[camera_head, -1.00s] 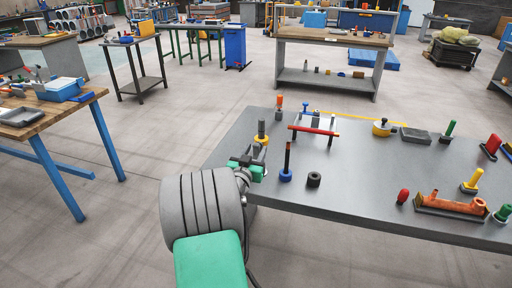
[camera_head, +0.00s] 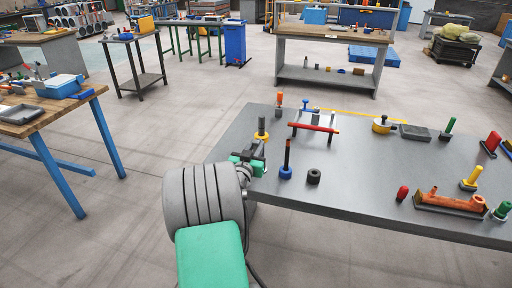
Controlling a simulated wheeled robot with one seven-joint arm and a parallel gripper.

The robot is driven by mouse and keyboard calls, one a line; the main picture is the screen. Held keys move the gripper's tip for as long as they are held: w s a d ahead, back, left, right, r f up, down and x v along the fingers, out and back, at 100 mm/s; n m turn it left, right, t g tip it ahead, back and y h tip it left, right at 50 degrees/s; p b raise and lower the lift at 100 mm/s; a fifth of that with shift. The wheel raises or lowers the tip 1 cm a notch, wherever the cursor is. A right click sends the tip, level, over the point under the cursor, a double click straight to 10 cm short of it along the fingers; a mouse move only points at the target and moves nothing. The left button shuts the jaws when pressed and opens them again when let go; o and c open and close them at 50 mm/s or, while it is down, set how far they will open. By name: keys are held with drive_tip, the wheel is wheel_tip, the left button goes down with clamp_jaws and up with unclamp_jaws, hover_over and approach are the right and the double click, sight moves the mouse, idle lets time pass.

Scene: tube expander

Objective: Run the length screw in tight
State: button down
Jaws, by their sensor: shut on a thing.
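My gripper (camera_head: 254,156) is at the left end of the grey table, low by its near edge. Its jaws are shut on a small dark grey piece, mostly hidden by the jaws and my wrist. I cannot tell whether this piece is the length screw. A yellow-collared post (camera_head: 262,131) stands just behind the jaws; I cannot tell whether they touch. A dark upright rod in a blue base (camera_head: 286,171) stands to the right of the gripper, apart from it.
The grey table (camera_head: 365,185) is bare in its middle. A red knob (camera_head: 402,193) and a copper-coloured pipe piece in a tray (camera_head: 447,203) are at the right.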

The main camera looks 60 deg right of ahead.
drive_tip(key=shift+f+b, duration=0.15)
drive_tip(key=shift+b, duration=0.45)
drive_tip(key=shift+f+m+b, duration=0.1)
drive_tip(key=shift+m+b, duration=0.3)
drive_tip(key=shift+b, duration=0.1)
drive_tip(key=m+b, duration=0.1)
drive_tip(key=b, duration=0.3)
drive_tip(key=m+b, duration=0.2)
drive_tip(key=b, duration=0.2)
drive_tip(key=shift+s+f+m, duration=0.15)
drive_tip(key=shift+f+m, duration=0.15)
drive_tip(key=shift+f, duration=0.05)
drive_tip(key=m+b, duration=0.5)
drive_tip(key=b, duration=0.7)
drive_tip(key=shift+s+f+b, duration=0.1)
drive_tip(key=shift+b, duration=0.3)
drive_tip(key=m+b, duration=0.5)
drive_tip(key=b, duration=0.4)
drive_tip(key=shift+m+b, duration=0.3)
drive_tip(key=shift+b, duration=0.05)
drive_tip(key=m+b, duration=0.2)
drive_tip(key=b, duration=0.1)
drive_tip(key=shift+r+m, duration=0.25)
drive_tip(key=shift+m, duration=0.15)
drive_tip(key=shift+b, duration=0.35)
drive_tip(key=shift+r, duration=0.15)
